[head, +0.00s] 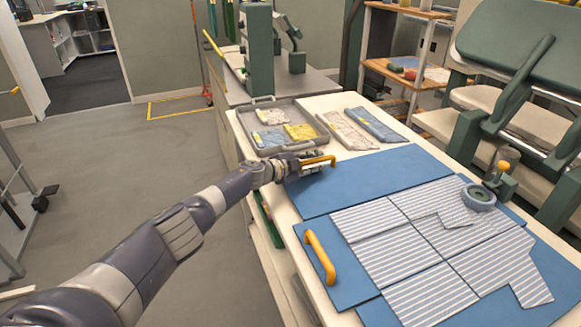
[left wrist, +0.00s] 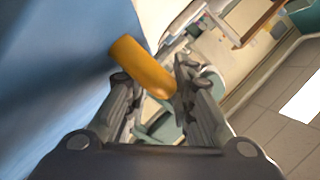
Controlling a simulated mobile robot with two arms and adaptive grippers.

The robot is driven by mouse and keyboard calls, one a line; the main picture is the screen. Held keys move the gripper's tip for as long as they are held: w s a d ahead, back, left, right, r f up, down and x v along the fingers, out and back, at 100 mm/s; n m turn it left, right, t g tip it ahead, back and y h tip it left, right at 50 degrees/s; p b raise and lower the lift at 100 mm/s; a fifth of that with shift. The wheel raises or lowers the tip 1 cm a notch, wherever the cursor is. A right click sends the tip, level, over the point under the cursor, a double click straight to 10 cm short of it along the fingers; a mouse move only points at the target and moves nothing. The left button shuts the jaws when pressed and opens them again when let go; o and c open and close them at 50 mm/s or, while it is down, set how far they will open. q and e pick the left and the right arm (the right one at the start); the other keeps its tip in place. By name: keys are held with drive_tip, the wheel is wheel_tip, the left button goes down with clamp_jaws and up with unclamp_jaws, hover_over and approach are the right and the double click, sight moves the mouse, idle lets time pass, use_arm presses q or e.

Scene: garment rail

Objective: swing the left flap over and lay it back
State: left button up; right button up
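A blue folding board lies on the white table, with a bare blue flap (head: 375,178) at its far left part, lying flat. That flap has a yellow handle (head: 320,161) at its left edge. My left gripper (head: 308,163) is at this handle. In the left wrist view, the handle (left wrist: 143,68) fills the gap between the two fingers, which look shut on it. A striped grey-blue garment (head: 420,225) lies spread over the board's other panels. A second yellow handle (head: 320,257) stands on the near panel. My right gripper is not in view.
A grey tray (head: 250,127) with folded cloths stands behind the gripper. Two folded garments (head: 347,130) lie beside it. A blue ring-shaped item (head: 478,196) and a green stand (head: 503,180) are at the board's right. Open floor (head: 120,190) lies left of the table.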

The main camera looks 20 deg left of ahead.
use_arm(q)
drive_tip(key=shift+s+a, duration=0.7)
drive_tip(key=v, duration=0.8)
drive_tip(key=shift+s+a+r, duration=0.25)
drive_tip(key=shift+s, duration=0.05)
drive_tip(key=shift+s+a+r, duration=0.1)
drive_tip(key=shift+s, duration=0.2)
drive_tip(key=shift+s+r, duration=0.15)
drive_tip(key=shift+s, duration=0.05)
